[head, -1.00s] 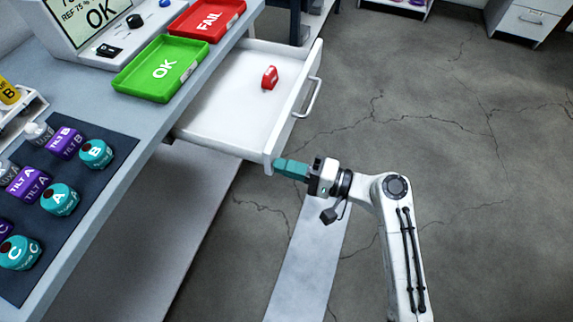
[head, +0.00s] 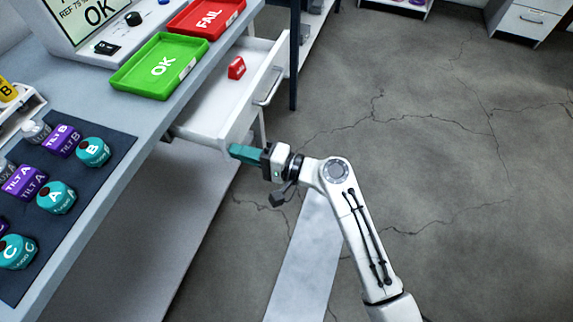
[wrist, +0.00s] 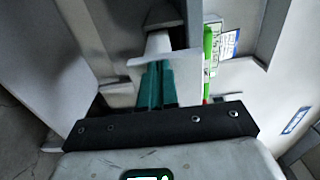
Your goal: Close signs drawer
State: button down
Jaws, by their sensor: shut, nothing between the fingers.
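The white signs drawer (head: 208,112) is partly open under the workbench in the head view. Its front panel carries a grey bar handle (head: 270,86). A red sign block (head: 236,68) lies inside the drawer. My gripper (head: 236,151) has teal fingers, shut and empty, at the near end of the drawer front. The fingertips appear to meet the front panel, but exact contact is hard to tell. In the wrist view the teal fingers (wrist: 156,86) are together, pointing at a pale surface.
On the bench (head: 112,112) are a green OK tray (head: 150,75), a red FAIL tray (head: 205,15) and a dark mat (head: 100,180) with teal and purple parts. A dark post (head: 294,60) stands beyond the drawer. The floor at right is clear.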

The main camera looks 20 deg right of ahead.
aim_at(183, 134)
jog(key=b+x, duration=0.3)
jog(key=x, duration=1.1)
jog(key=shift+w+a+f, duration=0.15)
jog(key=shift+a, duration=0.1)
jog(key=shift+w+a+b, duration=0.2)
jog(key=shift+a+b, duration=0.05)
jog(key=shift+b, duration=0.1)
jog(key=shift+w, duration=0.15)
jog(key=shift+a+r, duration=0.1)
jog(key=shift+r, duration=0.2)
